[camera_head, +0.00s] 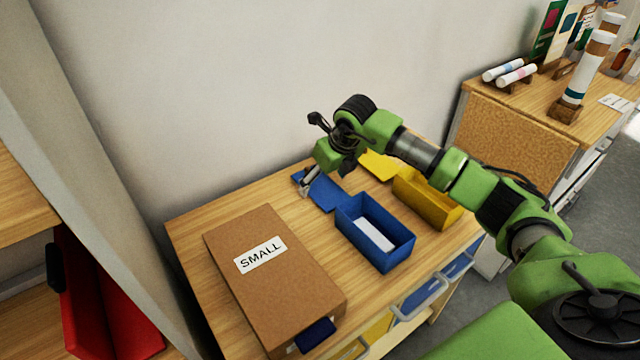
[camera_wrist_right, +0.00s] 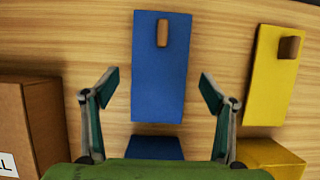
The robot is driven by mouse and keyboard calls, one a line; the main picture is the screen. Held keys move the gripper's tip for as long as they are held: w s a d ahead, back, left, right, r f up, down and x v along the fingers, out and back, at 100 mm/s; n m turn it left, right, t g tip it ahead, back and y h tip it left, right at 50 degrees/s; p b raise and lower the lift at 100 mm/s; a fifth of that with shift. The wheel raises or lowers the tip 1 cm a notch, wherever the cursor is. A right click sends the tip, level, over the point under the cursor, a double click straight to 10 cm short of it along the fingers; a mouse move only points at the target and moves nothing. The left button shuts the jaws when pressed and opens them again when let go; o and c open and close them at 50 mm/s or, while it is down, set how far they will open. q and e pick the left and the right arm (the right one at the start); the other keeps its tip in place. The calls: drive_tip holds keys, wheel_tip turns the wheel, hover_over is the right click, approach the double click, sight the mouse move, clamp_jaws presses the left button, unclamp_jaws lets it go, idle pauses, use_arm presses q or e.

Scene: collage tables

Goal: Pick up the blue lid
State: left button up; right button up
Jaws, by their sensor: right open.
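The blue lid (camera_head: 324,190) lies flat on the wooden table behind the blue box (camera_head: 374,231), partly hidden by my right gripper in the head view. In the right wrist view the blue lid (camera_wrist_right: 158,80) shows whole, with a small brown handle (camera_wrist_right: 163,33) near its far end. My right gripper (camera_head: 305,186) is above the lid. In the wrist view the right gripper (camera_wrist_right: 159,82) is open, its fingers on either side of the lid's near part, with nothing between them but the view of the lid. My left gripper is not in view.
A yellow lid (camera_wrist_right: 273,75) with a brown handle lies to the right, by the yellow box (camera_head: 428,198). A cardboard box marked SMALL (camera_head: 290,285) stands on the left of the table (camera_head: 190,228). The wall (camera_head: 230,90) rises close behind.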

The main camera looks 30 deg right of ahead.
drive_tip(key=shift+x, duration=0.95)
drive_tip(key=shift+r, duration=0.1)
drive_tip(key=c, duration=1.2)
drive_tip(key=shift+o, duration=0.2)
